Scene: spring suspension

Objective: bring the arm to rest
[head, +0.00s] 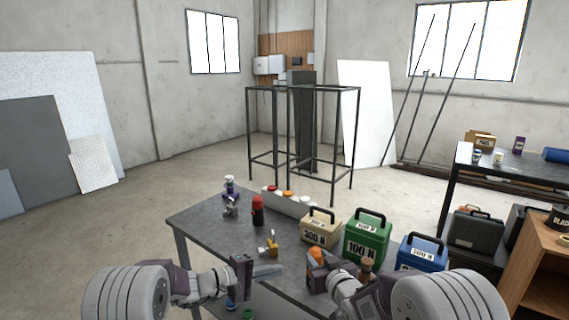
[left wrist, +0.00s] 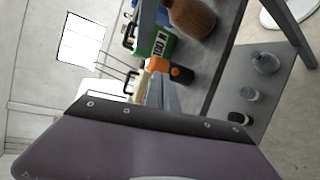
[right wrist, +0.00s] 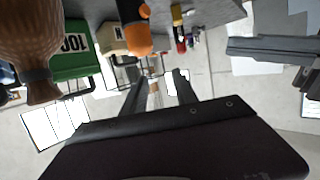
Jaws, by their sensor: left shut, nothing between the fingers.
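My left gripper (head: 268,270) is in the lower middle of the head view, above the near part of the dark table (head: 200,219). Its fingers point right, are shut and hold nothing. They also show shut in the left wrist view (left wrist: 162,92). My right gripper (head: 318,277) is to its right, over the table's near edge, its fingers mostly hidden in the head view. In the right wrist view its two fingers (right wrist: 157,88) stand apart with a gap and nothing clearly held between them.
Behind the grippers stand a beige weight (head: 320,230), a green weight (head: 367,240) and a blue weight (head: 420,254). An orange-topped item (head: 316,255) and a wooden-handled brush (head: 367,266) are close to my right gripper. A yellow item (head: 270,243) and a red-black bottle (head: 258,212) stand farther left.

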